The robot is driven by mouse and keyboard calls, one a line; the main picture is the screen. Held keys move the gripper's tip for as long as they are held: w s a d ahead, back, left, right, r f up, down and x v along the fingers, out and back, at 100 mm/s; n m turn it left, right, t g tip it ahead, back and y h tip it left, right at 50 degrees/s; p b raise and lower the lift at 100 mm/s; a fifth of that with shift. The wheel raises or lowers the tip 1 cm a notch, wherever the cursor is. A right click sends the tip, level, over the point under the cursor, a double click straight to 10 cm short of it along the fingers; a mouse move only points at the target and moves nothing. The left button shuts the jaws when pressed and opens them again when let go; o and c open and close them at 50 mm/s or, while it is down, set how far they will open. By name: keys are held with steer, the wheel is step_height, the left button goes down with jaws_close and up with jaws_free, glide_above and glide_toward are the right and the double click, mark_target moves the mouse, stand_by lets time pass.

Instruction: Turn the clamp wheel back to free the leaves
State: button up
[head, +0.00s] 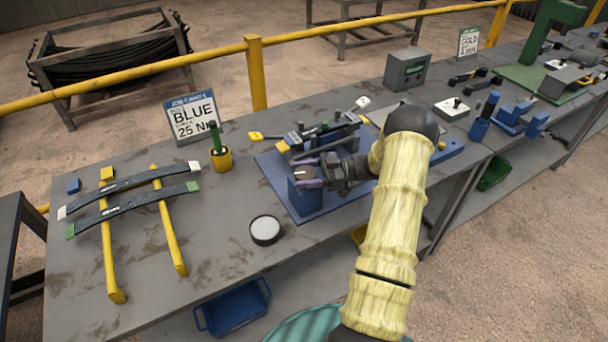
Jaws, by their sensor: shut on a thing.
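The clamp wheel (303,173) is a small dark disc on top of a blue block at the front of the blue fixture plate (318,206). My gripper (306,174) reaches it from the right, with one purple finger on its far side and one on its near side, shut on it. Behind the wheel, dark leaves (325,131) lie stacked in the fixture, with a yellow tip at the left and a white tip at the right. My wrist and arm hide the fixture's right part.
Two curved leaves (135,210) rest across yellow bars (113,250) at the left. A round white-topped dish (265,229) sits left of the plate. A grey box (407,69) stands behind.

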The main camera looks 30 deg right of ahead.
steer(key=o, duration=1)
steer(key=shift+c, duration=0.2)
steer(key=b+v, duration=0.4)
steer(key=v, duration=1.3)
steer(key=shift+d, duration=0.2)
